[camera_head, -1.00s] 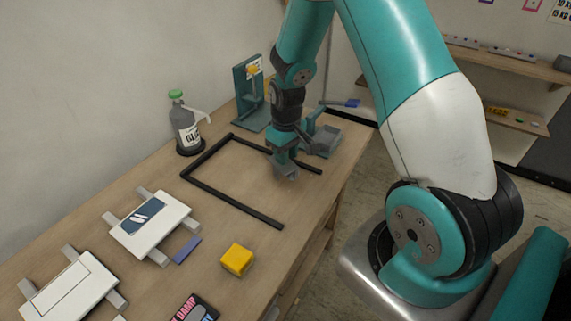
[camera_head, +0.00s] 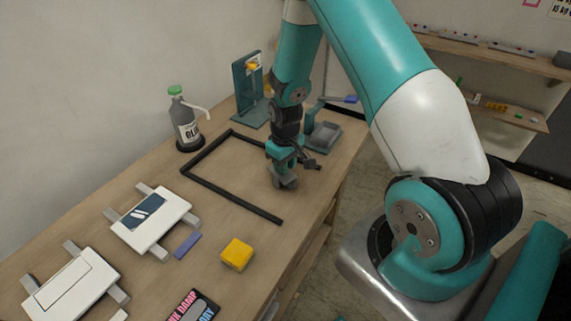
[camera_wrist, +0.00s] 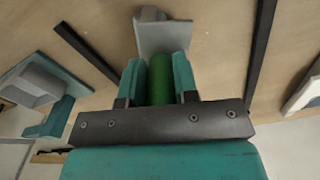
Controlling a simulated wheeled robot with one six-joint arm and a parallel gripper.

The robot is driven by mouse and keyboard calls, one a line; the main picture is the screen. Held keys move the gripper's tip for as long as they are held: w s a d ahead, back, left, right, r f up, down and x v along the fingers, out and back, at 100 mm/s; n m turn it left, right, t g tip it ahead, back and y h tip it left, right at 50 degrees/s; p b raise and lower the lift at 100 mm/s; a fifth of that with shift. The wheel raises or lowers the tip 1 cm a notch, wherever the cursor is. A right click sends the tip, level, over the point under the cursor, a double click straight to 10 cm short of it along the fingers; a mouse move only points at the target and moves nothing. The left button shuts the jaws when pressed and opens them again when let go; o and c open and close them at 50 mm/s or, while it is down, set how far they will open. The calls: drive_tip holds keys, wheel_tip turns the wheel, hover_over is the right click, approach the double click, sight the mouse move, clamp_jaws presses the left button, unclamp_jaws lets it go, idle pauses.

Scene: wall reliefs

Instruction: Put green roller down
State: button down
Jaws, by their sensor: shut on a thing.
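My gripper (camera_head: 283,172) is low over the table, inside the black frame near its open right side. In the wrist view, its two teal fingers (camera_wrist: 158,66) are shut on the green roller (camera_wrist: 160,82), which shows as a green cylinder between them. A grey block (camera_wrist: 165,36) is at the roller's far end, and it also shows under my gripper in the head view (camera_head: 287,183). The green part is hidden in the head view. I cannot tell whether the grey block touches the table.
The black frame (camera_head: 225,189) lies on the table (camera_head: 225,225). A glue bottle (camera_head: 186,126) stands at the back left. A teal stand (camera_head: 248,92) and a grey-topped tray (camera_head: 323,137) are behind my gripper. A yellow block (camera_head: 237,254) and white panels (camera_head: 150,220) are nearer.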

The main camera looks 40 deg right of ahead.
drive_tip(key=shift+s+f, duration=0.15)
drive_tip(key=shift+f, duration=0.3)
drive_tip(key=c, duration=0.9)
unclamp_jaws()
drive_tip(key=shift+s+a+f, duration=0.1)
drive_tip(key=r+b, duration=0.2)
drive_tip(key=r, duration=1.1)
drive_tip(key=shift+w, duration=0.2)
drive_tip(key=s+a+r+n+y, duration=0.1)
drive_tip(key=s+a+r, duration=0.2)
drive_tip(key=a+r, duration=0.5)
drive_tip(key=s+a+r+n+y, duration=0.1)
drive_tip(key=s+a+r, duration=0.1)
drive_tip(key=s+a, duration=0.3)
drive_tip(key=s+a+r+n+y, duration=0.1)
drive_tip(key=s+a+r+n, duration=0.1)
drive_tip(key=s+a, duration=0.2)
drive_tip(key=s+a+r+n+y, duration=0.1)
drive_tip(key=s+a+r, duration=0.2)
drive_tip(key=s, duration=0.6)
drive_tip(key=shift+s+a+n, duration=0.15)
drive_tip(key=shift+a, duration=0.55)
drive_tip(key=shift+s+a+n, duration=0.15)
drive_tip(key=shift+a, duration=0.5)
